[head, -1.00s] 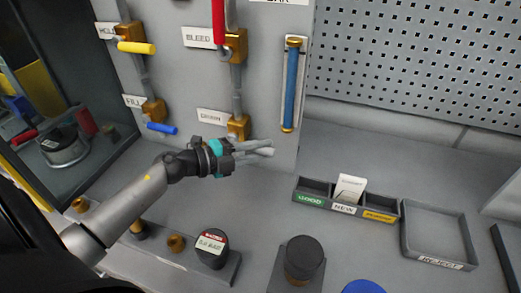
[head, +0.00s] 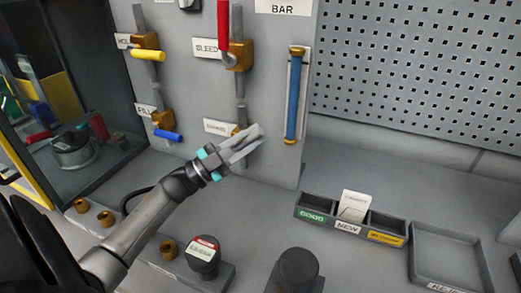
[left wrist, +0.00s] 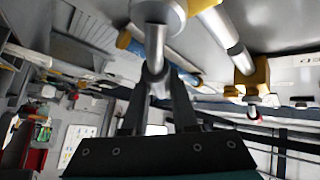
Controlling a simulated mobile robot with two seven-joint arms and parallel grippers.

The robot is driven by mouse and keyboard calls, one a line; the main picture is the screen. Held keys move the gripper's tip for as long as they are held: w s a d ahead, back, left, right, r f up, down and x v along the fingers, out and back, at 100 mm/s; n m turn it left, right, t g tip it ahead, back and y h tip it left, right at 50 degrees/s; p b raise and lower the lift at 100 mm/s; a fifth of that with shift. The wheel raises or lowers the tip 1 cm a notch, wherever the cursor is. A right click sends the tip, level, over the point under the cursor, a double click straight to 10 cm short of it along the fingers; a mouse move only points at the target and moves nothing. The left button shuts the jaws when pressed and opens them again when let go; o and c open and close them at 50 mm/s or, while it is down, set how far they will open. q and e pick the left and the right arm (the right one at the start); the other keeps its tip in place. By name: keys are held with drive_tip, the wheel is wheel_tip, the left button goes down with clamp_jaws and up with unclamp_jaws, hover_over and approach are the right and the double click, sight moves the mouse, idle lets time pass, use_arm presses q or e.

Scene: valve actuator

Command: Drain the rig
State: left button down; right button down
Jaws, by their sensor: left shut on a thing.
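The drain valve shows as a small brass body (head: 238,131) low on the grey panel, beside its label (head: 219,127). My left gripper (head: 247,142) is in front of it, tilted up to the right, and hides most of the valve. In the left wrist view a grey rod-like handle (left wrist: 156,62) lies between the fingers of my left gripper (left wrist: 158,88), which is shut on it. It appears to be the drain handle. The bleed valve (head: 240,55) above has a red handle (head: 223,30) pointing up. My right gripper is not in view.
A yellow-handled valve (head: 148,55) and the blue-handled fill valve (head: 168,135) are to the left. A sorting bin (head: 350,217), a reject tray (head: 447,260) and dark round parts (head: 297,268) stand on the bench.

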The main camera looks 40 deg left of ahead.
sight(233, 149)
use_arm(q)
drive_tip(key=n+t, duration=0.1)
drive_tip(key=a+n+y, duration=0.1)
drive_tip(key=r+n+t, duration=0.1)
drive_tip(key=shift+s+a+n+t, duration=0.2)
drive_tip(key=shift+a+n+t, duration=0.1)
drive_tip(key=shift+n, duration=0.1)
drive_tip(key=n+t+y, duration=0.1)
drive_tip(key=a+n+t+y, duration=0.1)
drive_tip(key=n, duration=0.1)
drive_tip(key=a+r+n+t+y, duration=0.1)
drive_tip(key=n+y, duration=0.1)
drive_tip(key=shift+s, duration=0.25)
drive_tip(key=shift+s+a+n+t+y, duration=0.1)
drive_tip(key=shift+a+n+t+y, duration=0.2)
drive_tip(key=shift+n+y, duration=0.65)
drive_tip(key=shift+s+a+n+t+y, duration=0.1)
drive_tip(key=shift+a+n+t+y, duration=0.2)
drive_tip(key=shift+n+y, duration=0.65)
drive_tip(key=shift+a+r+n, duration=0.1)
drive_tip(key=shift+n, duration=0.4)
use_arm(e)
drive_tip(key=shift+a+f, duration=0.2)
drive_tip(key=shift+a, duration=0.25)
use_arm(q)
drive_tip(key=shift+y, duration=0.4)
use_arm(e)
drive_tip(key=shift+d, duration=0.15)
